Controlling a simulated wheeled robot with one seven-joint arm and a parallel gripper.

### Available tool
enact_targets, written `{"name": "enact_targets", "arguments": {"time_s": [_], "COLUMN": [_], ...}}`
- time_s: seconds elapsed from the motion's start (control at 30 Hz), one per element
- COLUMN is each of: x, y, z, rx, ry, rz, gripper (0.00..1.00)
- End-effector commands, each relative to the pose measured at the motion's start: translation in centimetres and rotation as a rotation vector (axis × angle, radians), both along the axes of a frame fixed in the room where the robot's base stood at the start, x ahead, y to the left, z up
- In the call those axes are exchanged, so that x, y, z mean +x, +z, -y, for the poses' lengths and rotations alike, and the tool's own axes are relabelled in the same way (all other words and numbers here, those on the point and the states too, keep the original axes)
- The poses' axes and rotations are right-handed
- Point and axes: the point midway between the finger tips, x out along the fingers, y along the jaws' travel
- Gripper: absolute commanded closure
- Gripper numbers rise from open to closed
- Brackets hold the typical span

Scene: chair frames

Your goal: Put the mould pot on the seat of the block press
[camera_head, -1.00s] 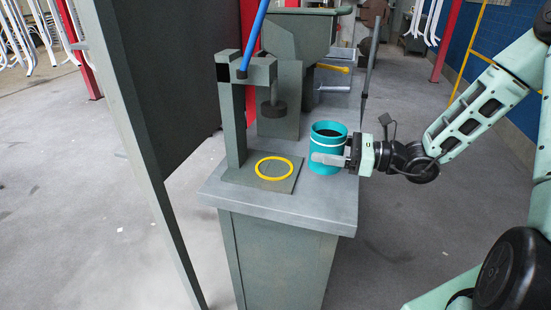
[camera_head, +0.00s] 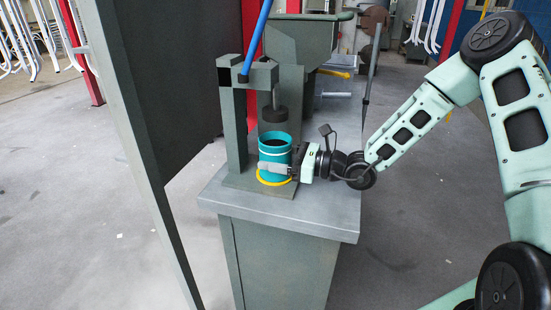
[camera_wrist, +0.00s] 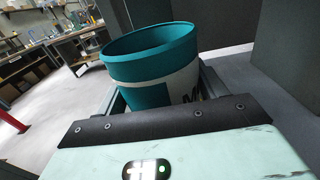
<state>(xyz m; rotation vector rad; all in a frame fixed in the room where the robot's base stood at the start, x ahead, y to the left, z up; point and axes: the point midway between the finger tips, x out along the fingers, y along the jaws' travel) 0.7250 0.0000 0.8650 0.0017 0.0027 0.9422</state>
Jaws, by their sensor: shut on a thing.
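The mould pot (camera_head: 274,148) is a teal cylinder with a white band, open at the top and upright. It stands over the yellow ring (camera_head: 276,184) on the base plate of the block press (camera_head: 234,130), under the black ram (camera_head: 274,118). The ring's front arc shows at the pot's foot; I cannot tell whether the pot touches the plate. My gripper (camera_head: 271,168) reaches in from the right and is shut on the pot's lower part. In the wrist view the pot (camera_wrist: 152,66) sits between the fingers, its lower part hidden.
The ram hangs close above and behind the pot's rim. The press's blue lever (camera_head: 257,35) rises above. The grey bench top (camera_head: 325,205) is clear in front and to the right. A dark upright panel (camera_head: 165,80) stands left. A green hopper (camera_head: 310,30) is behind.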

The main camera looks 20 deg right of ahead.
Motion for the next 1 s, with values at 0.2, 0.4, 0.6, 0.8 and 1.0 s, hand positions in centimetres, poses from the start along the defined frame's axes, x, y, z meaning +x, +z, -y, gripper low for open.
{"name": "enact_targets", "arguments": {"time_s": [0.2,0.4,0.6,0.8,1.0], "x": [0.0,0.0,0.0,0.0,-1.6], "y": [-0.1,-0.5,-0.4,0.0,-0.1], "z": [0.0,0.0,0.0,0.0,2.5], "rx": [0.001,0.000,0.000,-0.001,-0.001], "ry": [0.001,0.000,0.000,0.000,-0.004], "rz": [0.005,0.003,0.002,0.003,0.002], "gripper": [0.73,0.21,0.08,0.08,0.08]}}
